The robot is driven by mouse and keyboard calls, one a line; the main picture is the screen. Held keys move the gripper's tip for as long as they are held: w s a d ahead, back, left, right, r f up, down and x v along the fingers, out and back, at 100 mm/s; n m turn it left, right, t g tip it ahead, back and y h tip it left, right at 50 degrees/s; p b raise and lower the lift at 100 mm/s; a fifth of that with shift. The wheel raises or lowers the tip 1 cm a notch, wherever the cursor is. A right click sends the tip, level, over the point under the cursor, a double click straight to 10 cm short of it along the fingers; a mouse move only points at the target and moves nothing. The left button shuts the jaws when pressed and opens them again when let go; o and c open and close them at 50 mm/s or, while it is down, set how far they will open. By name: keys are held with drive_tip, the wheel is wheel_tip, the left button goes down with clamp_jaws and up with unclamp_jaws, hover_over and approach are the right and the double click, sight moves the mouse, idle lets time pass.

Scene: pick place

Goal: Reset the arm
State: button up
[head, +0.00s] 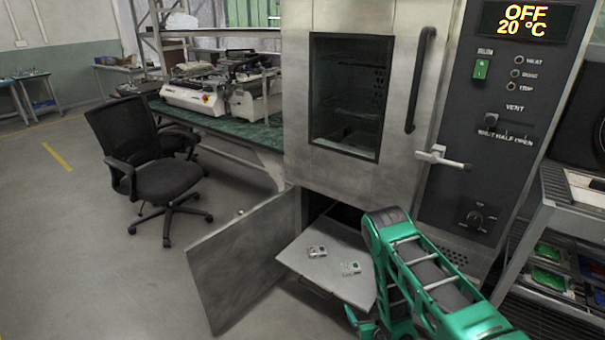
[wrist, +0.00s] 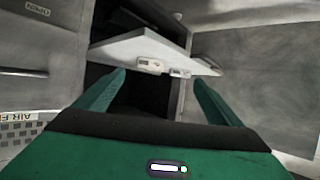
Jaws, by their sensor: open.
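My gripper (wrist: 158,95) shows in the wrist view with its two green fingers spread wide and nothing between them. Its fingers point toward a pulled-out metal shelf (wrist: 125,45) in the lower compartment of the oven. Two small devices lie apart on the shelf, a left one (head: 317,252) and a right one (head: 350,268). They also show near the shelf's edge in the wrist view, beyond the fingers.
The oven's lower door (head: 245,262) stands open to the left of the shelf. The upper door (head: 345,100) is shut, and the display (head: 526,20) reads OFF, 20 °C. A rack (head: 550,250) with boards stands right. A chair (head: 160,175) stands left; floor in front is clear.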

drive_tip(key=w+d+r+g+h, duration=0.1)
drive_tip(key=w+d+r, duration=0.15)
drive_tip(key=r, duration=0.25)
drive_tip(key=w+d+r+g, duration=0.1)
drive_tip(key=w+d+r, duration=0.15)
drive_tip(key=r, duration=0.25)
drive_tip(key=s+d+r+m+g+h, duration=0.15)
drive_tip(key=d+r, duration=0.25)
drive_tip(key=r, duration=0.4)
drive_tip(key=d+r+m+g+h, duration=0.1)
drive_tip(key=d+r+g, duration=0.1)
drive_tip(key=d+r, duration=0.45)
drive_tip(key=s+d+r+m+g, duration=0.2)
drive_tip(key=s+d+r, duration=0.1)
drive_tip(key=s+r, duration=0.8)
drive_tip(key=s+d+r+m+g, duration=0.1)
drive_tip(key=s+d+r+g, duration=0.2)
drive_tip(key=s+r, duration=0.85)
drive_tip(key=s+a+r+m+g+y, duration=0.1)
drive_tip(key=s+a+r, duration=0.1)
drive_tip(key=s, duration=0.9)
drive_tip(key=s+a+r+m+g, duration=0.1)
drive_tip(key=s+r, duration=0.3)
drive_tip(key=s, duration=0.6)
drive_tip(key=shift+s+a+m+g+y, duration=0.35)
drive_tip(key=shift+r, duration=0.1)
